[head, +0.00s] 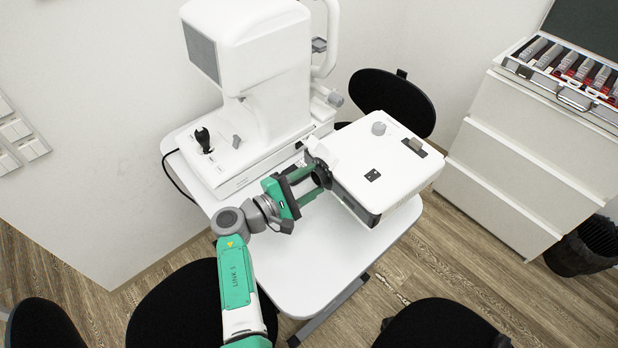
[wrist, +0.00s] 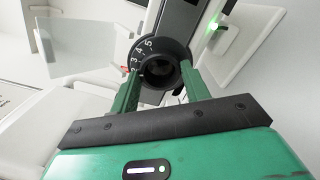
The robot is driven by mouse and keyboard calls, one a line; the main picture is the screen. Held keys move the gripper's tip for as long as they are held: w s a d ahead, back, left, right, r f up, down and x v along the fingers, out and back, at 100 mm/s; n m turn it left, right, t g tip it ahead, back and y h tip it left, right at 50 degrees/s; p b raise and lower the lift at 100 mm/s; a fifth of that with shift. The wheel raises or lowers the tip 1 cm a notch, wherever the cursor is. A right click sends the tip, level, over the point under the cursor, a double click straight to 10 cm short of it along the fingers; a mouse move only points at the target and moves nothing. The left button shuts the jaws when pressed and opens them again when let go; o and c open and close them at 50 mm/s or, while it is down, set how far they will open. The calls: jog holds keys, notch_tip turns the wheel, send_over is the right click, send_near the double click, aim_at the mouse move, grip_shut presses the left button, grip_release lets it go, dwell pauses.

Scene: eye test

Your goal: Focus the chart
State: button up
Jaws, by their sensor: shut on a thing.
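The chart projector (head: 388,158) is a white box on the white table, with a knob on top and a lens at its left end. Its black focus ring (wrist: 149,50) carries white numbers, 2 to 5 legible, in the wrist view. A small red mark (wrist: 125,70) shows at the ring's lower left. My green gripper (head: 316,180) comes from the left, its two fingers on either side of the lens barrel. In the wrist view my gripper (wrist: 160,82) is shut on the ring, the dark lens opening between the fingers. The fingertip contacts are partly hidden.
A large white eye instrument (head: 250,70) stands on the table (head: 300,295) behind my arm. A white cabinet (head: 530,160) with an open lens case (head: 565,98) is at the right. Black chairs (head: 395,100) surround the table, whose front part is clear.

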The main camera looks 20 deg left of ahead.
jog(key=shift+n, duration=0.3)
dwell(0.4)
jog(key=o, duration=1)
jog(key=shift+s, duration=0.1)
jog(key=p+v, duration=0.2)
jog(key=v, duration=0.5)
jog(key=shift+s+a, duration=0.25)
jog(key=shift+d, duration=0.1)
